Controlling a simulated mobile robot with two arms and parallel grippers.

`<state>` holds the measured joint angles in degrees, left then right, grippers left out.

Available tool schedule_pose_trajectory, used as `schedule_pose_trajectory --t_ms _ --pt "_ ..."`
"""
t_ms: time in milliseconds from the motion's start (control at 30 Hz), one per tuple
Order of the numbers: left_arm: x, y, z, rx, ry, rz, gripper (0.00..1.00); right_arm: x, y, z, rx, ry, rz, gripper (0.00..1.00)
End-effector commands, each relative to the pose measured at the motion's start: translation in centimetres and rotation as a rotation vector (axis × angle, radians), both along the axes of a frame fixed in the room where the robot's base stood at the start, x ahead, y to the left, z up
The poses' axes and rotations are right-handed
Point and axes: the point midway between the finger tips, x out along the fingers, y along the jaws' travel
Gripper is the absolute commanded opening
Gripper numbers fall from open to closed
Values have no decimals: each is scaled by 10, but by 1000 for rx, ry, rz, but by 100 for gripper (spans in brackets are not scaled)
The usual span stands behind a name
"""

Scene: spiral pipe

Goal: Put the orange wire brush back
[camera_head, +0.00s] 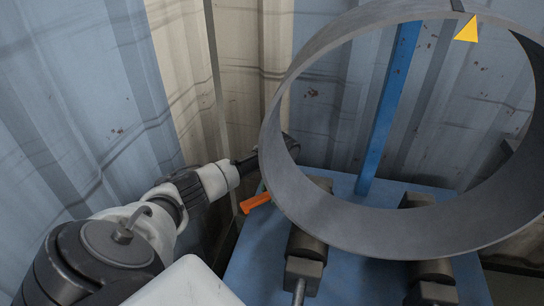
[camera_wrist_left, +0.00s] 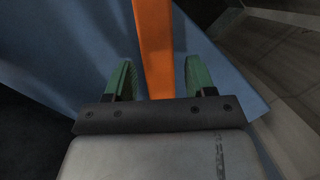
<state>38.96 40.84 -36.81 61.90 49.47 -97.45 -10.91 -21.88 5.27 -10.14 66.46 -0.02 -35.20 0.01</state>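The orange wire brush shows as an orange handle (camera_head: 256,202) at the left edge of the blue stand, beside the grey pipe ring. Its bristles are not visible. In the left wrist view the orange handle (camera_wrist_left: 155,50) runs between the two green fingers of my left gripper (camera_wrist_left: 159,62), with a gap on each side. My left gripper is open around the handle and not closed on it. In the head view the left gripper (camera_head: 261,184) is small and partly hidden by the pipe's rim. My right gripper is not in view.
A large grey pipe ring (camera_head: 390,232) rests on dark rollers (camera_head: 306,247) on the blue stand (camera_head: 250,262). A blue post (camera_head: 385,120) rises behind it, and a yellow pointer (camera_head: 467,30) sits at the ring's top. Corrugated walls (camera_head: 90,90) stand close on the left and behind.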

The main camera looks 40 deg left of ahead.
Motion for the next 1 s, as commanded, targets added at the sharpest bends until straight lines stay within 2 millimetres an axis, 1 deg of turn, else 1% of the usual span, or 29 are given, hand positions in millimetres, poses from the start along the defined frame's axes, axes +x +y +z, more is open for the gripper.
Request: schedule_pose_trajectory --t_ms 233,300,367,500,700,833,1000 --pt "0 0 1 0 0 0 55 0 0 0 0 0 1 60" --pt "0 0 4 1 -1 0 55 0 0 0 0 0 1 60" --pt "2 0 11 0 -3 0 55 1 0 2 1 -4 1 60" --pt "8 -2 34 0 -4 1 55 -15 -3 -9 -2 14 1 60" --pt "15 -4 64 0 -2 1 55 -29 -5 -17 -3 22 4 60" --pt "17 -4 74 0 -2 1 55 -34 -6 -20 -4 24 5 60" --pt "17 -5 77 -1 0 1 55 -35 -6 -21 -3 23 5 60"
